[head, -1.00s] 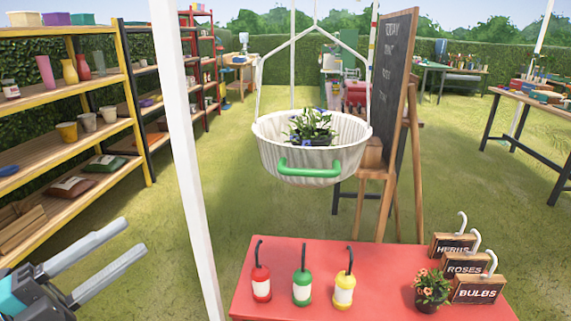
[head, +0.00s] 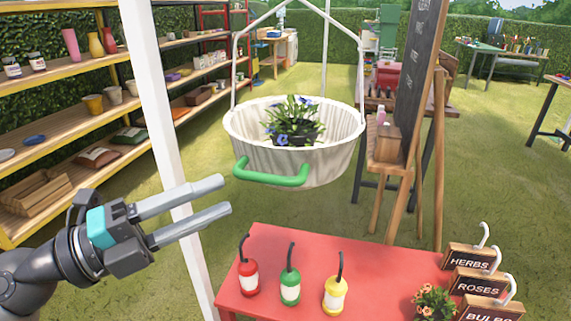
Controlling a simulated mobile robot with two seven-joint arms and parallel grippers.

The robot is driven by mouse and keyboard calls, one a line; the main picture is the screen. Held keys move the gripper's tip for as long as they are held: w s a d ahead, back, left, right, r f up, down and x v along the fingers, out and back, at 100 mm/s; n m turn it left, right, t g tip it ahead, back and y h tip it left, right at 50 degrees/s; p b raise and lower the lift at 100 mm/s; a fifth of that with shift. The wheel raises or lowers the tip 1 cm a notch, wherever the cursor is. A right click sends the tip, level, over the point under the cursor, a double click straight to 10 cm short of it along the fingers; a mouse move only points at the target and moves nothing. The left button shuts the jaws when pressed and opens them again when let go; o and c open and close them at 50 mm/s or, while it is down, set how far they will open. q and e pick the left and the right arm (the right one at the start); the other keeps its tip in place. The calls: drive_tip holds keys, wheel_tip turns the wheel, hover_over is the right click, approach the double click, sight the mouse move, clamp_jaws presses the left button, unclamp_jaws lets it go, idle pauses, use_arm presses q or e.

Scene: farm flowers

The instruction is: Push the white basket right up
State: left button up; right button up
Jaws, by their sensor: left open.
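The white basket (head: 335,160) hangs from white straps above the back of the red table. It holds a potted plant with blue flowers (head: 293,125) and has a green handle (head: 270,177) on its near side. My left gripper (head: 222,197) is open and empty, left of the basket and a little lower than its green handle in the picture. Its two grey fingers point right, and a gap shows between the fingertips and the handle. My right gripper is not in view.
The red table (head: 385,270) carries red, green and yellow bottles (head: 290,287), an orange-flowered plant (head: 434,301) and hooked wooden signs (head: 470,258). A white post (head: 160,120) stands behind my left gripper. A chalkboard easel (head: 415,110) stands right of the basket, shelves at left.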

sight(270, 175)
use_arm(q)
drive_tip(key=x, duration=1.1)
drive_tip(key=shift+r, duration=0.1)
drive_tip(key=c, duration=0.7)
clamp_jaws()
drive_tip(key=shift+r, duration=0.15)
